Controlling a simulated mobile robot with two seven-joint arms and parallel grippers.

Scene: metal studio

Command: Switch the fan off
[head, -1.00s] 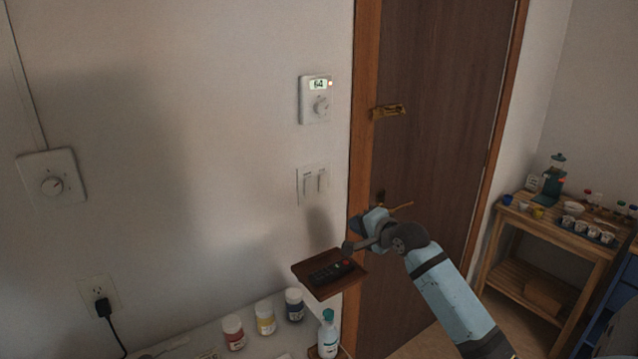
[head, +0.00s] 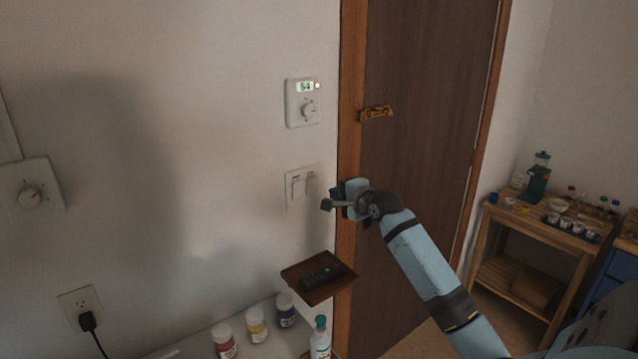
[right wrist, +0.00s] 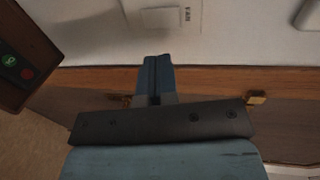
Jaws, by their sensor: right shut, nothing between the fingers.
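A white switch plate (head: 303,187) with two upright rockers side by side is on the wall left of the door frame. The small labels above the rockers are too small to read in the head view. In the right wrist view, part of a plate with a rocker (right wrist: 160,17) shows at the top, beside a label that appears to read FAN (right wrist: 187,16). My right gripper (head: 327,204) is just right of and below the plate. In the right wrist view its fingers (right wrist: 158,62) are together and empty, pointing toward the plate; contact cannot be told. My left gripper is not visible.
A thermostat (head: 302,103) is above the plate. A dial (head: 29,197) and an outlet (head: 80,302) are at left. The door (head: 425,120) is at right. Several jars stand below.

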